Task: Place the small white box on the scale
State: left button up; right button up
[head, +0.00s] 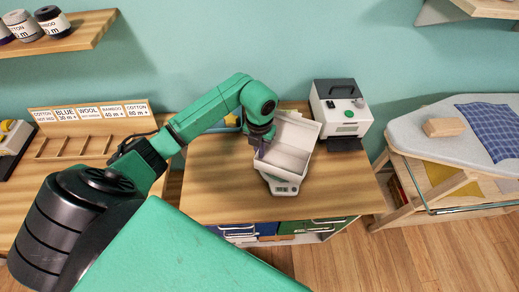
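The small white box (288,158) is open at the top and shows in the middle of the head view, over the wooden table. The scale (283,188) is mostly hidden beneath it; its front edge with a small display shows. I cannot tell whether the box touches the scale. My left gripper (261,148) reaches in from the left and points down at the box's left wall. Its fingers are small and partly hidden, but they appear closed on that wall. My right gripper is not in view.
A white and black machine (341,112) stands right of the box at the table's back. A labelled wooden rack (75,145) is at left. An ironing board (440,130) with a wooden block and blue cloth is at right. The table's (215,185) front left is clear.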

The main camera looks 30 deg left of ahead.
pick_arm(q)
jog(key=o, duration=0.4)
jog(key=shift+r, duration=0.1)
notch_tip(320, 180, up, 8)
jog(key=shift+f+b, duration=0.1)
jog(key=shift+b, duration=0.95)
notch_tip(320, 180, up, 4)
jog(key=shift+r+p, duration=0.2)
jog(key=shift+p, duration=0.1)
